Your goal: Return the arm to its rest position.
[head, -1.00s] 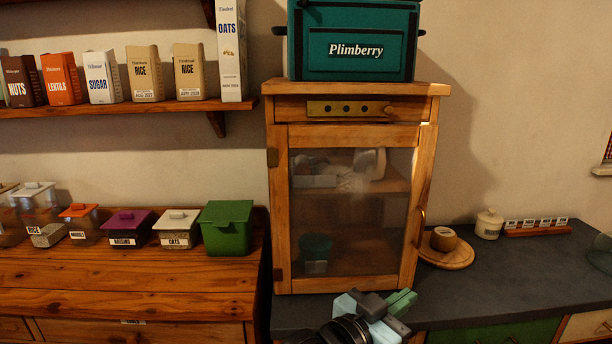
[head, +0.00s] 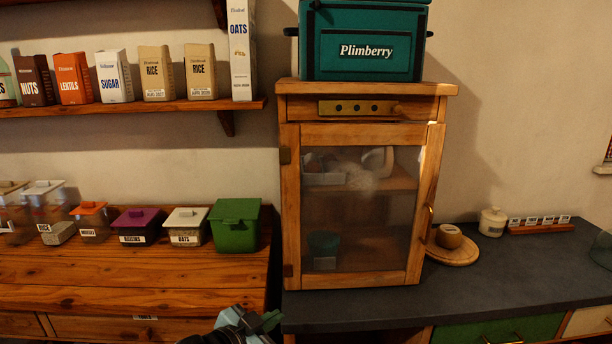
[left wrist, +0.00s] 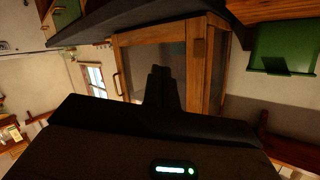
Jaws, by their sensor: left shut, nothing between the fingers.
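My left gripper (head: 268,320) is low in the head view, at the bottom edge in front of the gap between the wooden counter and the dark counter. Its fingers are shut with nothing between them and touch nothing that I can see. In the left wrist view the dark fingers (left wrist: 160,84) stand together in front of the wooden cabinet, which looks tilted there. My right gripper is in neither view.
A glass-fronted wooden cabinet (head: 434,190) stands on the dark counter (head: 470,285). A green bin (head: 236,232) and several lidded containers line the wooden counter (head: 110,275). A round board (head: 455,254) with a cup lies right of the cabinet.

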